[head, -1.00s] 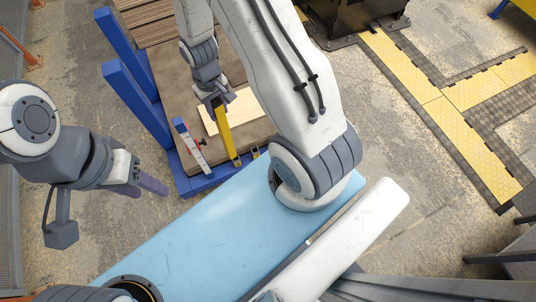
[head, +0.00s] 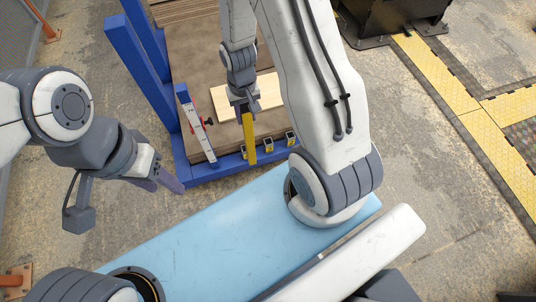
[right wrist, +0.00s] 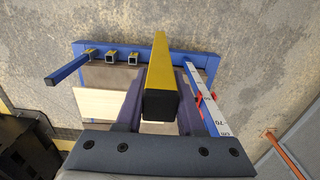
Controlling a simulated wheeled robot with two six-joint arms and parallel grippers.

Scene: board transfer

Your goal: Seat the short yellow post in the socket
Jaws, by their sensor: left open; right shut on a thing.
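My right gripper (head: 243,100) is shut on the yellow post (head: 249,140), which hangs down over the front of the blue frame. In the right wrist view the post (right wrist: 158,80) runs away between the fingers, its dark end cap nearest the camera. Small square sockets line the frame's front rail: one left (head: 244,152), one middle (head: 268,145), one right (head: 291,139). In the wrist view the post lies to the right of the sockets (right wrist: 135,58); whether its lower end touches anything cannot be told. My left gripper (head: 163,176) is open and empty, left of the frame.
A white scale with a red slider (head: 195,120) leans up at the frame's left. A pale board (head: 225,104) lies on the brown stack (head: 190,60). Tall blue uprights (head: 140,75) stand at left. A blue post (right wrist: 68,68) sticks up in the wrist view.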

